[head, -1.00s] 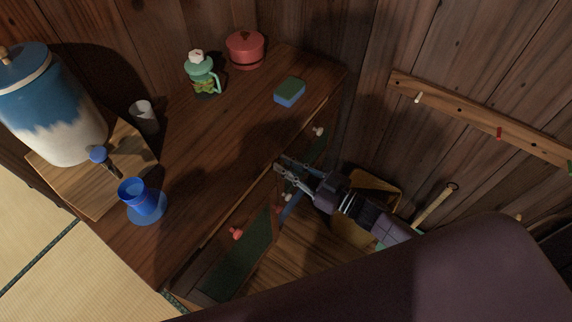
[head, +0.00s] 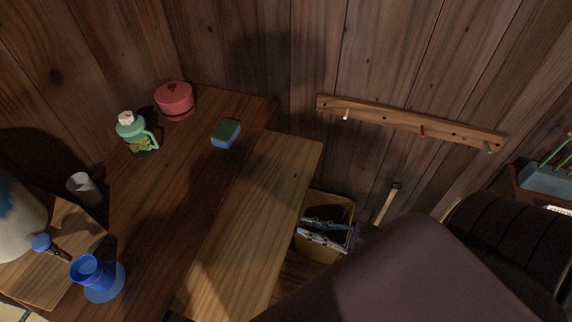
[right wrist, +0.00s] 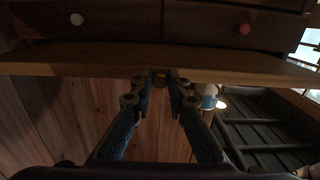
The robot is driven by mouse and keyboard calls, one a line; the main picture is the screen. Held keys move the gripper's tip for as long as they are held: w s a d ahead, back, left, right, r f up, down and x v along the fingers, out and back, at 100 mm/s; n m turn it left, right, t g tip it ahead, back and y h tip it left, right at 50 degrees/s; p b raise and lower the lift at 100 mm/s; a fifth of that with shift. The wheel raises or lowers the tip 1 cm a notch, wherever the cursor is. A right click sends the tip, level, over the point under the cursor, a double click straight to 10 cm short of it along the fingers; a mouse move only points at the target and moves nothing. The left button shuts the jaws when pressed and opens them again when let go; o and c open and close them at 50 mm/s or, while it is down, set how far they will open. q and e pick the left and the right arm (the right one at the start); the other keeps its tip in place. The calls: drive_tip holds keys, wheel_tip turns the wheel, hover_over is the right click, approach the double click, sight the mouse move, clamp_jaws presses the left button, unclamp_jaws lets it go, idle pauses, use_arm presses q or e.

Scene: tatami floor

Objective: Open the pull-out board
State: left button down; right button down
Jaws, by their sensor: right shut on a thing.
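The pull-out board (head: 245,225) is a pale wooden slab that sticks out from under the dark wooden counter top (head: 165,200), on its right side. Its front edge (right wrist: 75,63) crosses the right wrist view as a long strip. My right gripper (head: 303,228) is just off that front edge in the head view. In the right wrist view its two fingers (right wrist: 160,80) are close together at the board's edge, shut on a small yellowish knob (right wrist: 159,80). The fingers partly hide the knob. My left gripper is not in view.
On the counter stand a blue cup (head: 91,272), a green lantern-like jug (head: 133,132), a red pot (head: 174,100) and a sponge (head: 226,134). A basket (head: 331,208) is on the floor behind my right gripper. A peg rail (head: 410,124) is on the wall.

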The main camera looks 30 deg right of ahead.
drive_tip(key=shift+v, duration=1.2)
drive_tip(key=c, duration=1.8)
unclamp_jaws()
drive_tip(key=shift+c, duration=0.2)
drive_tip(key=v, duration=1.2)
